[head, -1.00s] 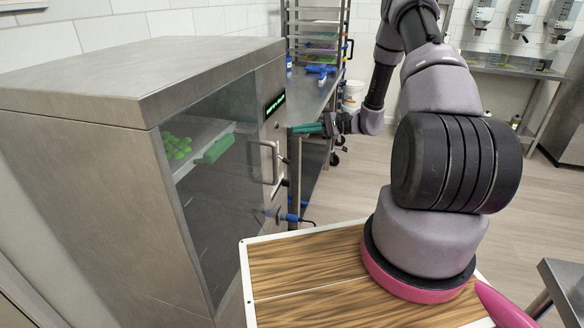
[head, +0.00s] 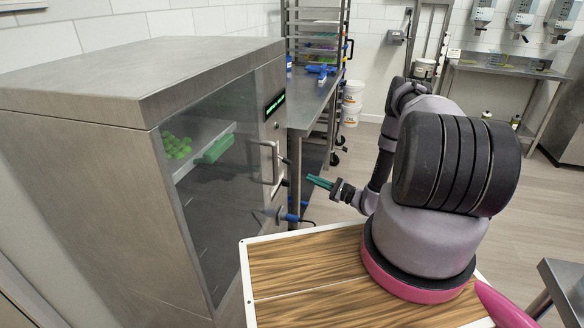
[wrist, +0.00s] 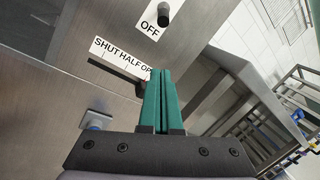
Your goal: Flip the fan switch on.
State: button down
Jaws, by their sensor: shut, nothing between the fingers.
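A steel cabinet (head: 90,180) with a glass door stands at the left in the head view. My gripper (head: 312,180) has green fingers and is shut and empty, to the right of the door handle (head: 268,162) and apart from the cabinet. In the wrist view, my gripper (wrist: 160,74) points toward the face, its tips below the knob in the picture.
A label reading SHUT HALF OP (wrist: 120,58), partly hidden, lies left of the fingertips. A blue-handled valve (head: 290,217) sticks out low on the cabinet. A green display (head: 274,103) glows above the door handle. A steel table (head: 318,95) stands behind.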

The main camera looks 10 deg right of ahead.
aim_at(280, 165)
jog(key=shift+a, duration=0.1)
jog(key=x, duration=1)
jog(key=shift+a+r, duration=0.1)
jog(key=shift+s+d+r, duration=0.15)
jog(key=shift+s+r, duration=0.3)
jog(key=shift+s+d+r, duration=0.15)
jog(key=shift+s+r, duration=0.3)
jog(key=shift+r, duration=0.05)
jog(key=shift+s+a+r, duration=0.1)
jog(key=shift+s+r, duration=0.3)
jog(key=shift+r, duration=0.05)
jog(key=shift+s+d+r+g+h, duration=0.15)
jog(key=shift+d+r+g+h, duration=0.1)
jog(key=shift+r+g+h, duration=0.3)
jog(key=r+g+h, duration=0.2)
jog(key=h, duration=0.1)
jog(key=r+n+g+h, duration=0.1)
jog(key=g+h, duration=0.1)
jog(key=shift+s+d+r, duration=0.1)
jog(key=shift+s+d, duration=0.1)
jog(key=shift+d, duration=0.15)
jog(key=shift+r, duration=0.2)
